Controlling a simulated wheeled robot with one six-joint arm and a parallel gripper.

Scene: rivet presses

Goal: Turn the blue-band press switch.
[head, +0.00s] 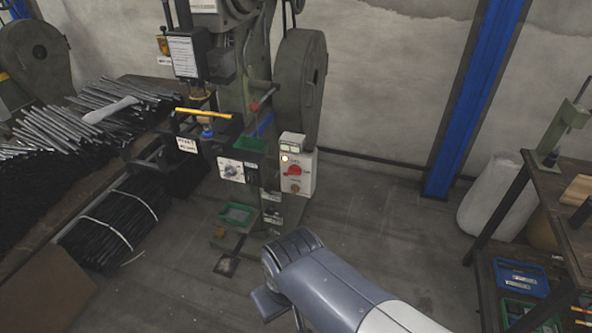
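The press (239,75) in the middle of the head view is grey-green, with a big flywheel (301,88) on its right. A short blue strip (265,124) shows on its frame. A white switch box (299,177) on its right front carries a red rotary knob (292,171) and a pale lit lamp above it. A second small panel with a round dial (231,170) sits to its left. My arm reaches in from the bottom right and ends at a grey joint below the switch box, apart from it. I cannot make out gripper fingers.
A table (18,261) with piles of metal rods is at left, with a bundle of dark rods below. Another press (37,55) stands behind it. A blue pillar (474,98), white sack (492,200) and workbench (562,215) are at right. Floor right of the press is clear.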

